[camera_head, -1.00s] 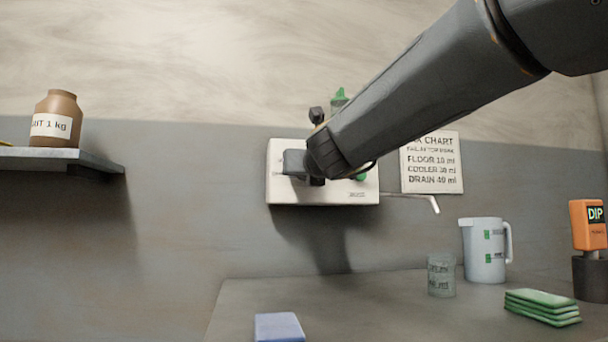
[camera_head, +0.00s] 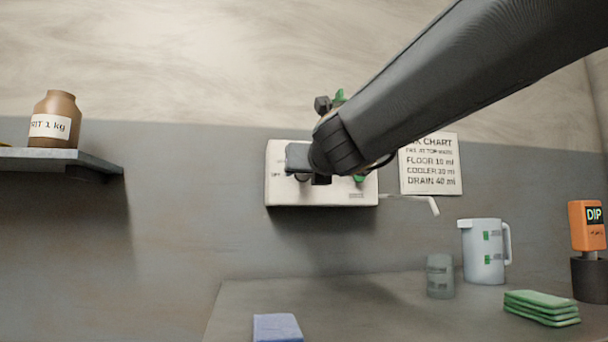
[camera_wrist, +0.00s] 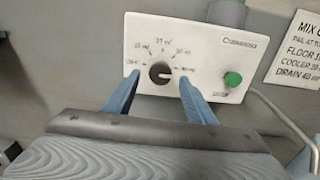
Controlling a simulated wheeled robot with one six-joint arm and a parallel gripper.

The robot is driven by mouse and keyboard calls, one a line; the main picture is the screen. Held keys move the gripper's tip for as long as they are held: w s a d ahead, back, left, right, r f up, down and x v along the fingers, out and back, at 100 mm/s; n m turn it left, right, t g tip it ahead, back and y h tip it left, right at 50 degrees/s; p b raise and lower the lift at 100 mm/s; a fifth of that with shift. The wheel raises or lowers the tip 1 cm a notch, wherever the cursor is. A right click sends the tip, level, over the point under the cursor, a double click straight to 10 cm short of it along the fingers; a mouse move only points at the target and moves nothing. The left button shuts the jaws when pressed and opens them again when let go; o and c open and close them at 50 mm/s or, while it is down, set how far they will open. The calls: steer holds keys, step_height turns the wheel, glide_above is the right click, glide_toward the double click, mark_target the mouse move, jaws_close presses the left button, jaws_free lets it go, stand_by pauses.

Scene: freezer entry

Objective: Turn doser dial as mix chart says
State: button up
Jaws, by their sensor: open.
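The white doser box (camera_head: 330,191) is on the wall; it also shows in the wrist view (camera_wrist: 207,38). Its black dial (camera_wrist: 160,73) has a white pointer toward the right, roughly at the rightmost mark. The small scale labels are hard to read. A green button (camera_wrist: 233,79) is right of the dial. My gripper (camera_wrist: 158,76) is open, its blue fingers on either side of the dial; I cannot tell whether they touch it. In the head view my gripper covers much of the box front. The mix chart (camera_head: 431,172) reads floor 10 ml, cooler apparently 20 ml, drain 40 ml; its top left is hidden.
A bent spout (camera_head: 420,199) sticks out right of the box. Below, the counter holds a jug (camera_head: 484,252), a clear beaker (camera_head: 440,276), green cloths (camera_head: 541,307), a blue block (camera_head: 277,328) and an orange DIP device (camera_head: 587,225). A brown jar (camera_head: 57,106) stands on the left shelf.

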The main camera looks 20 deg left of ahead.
steer(key=shift+v, duration=1.25)
steer(key=shift+r, duration=0.1)
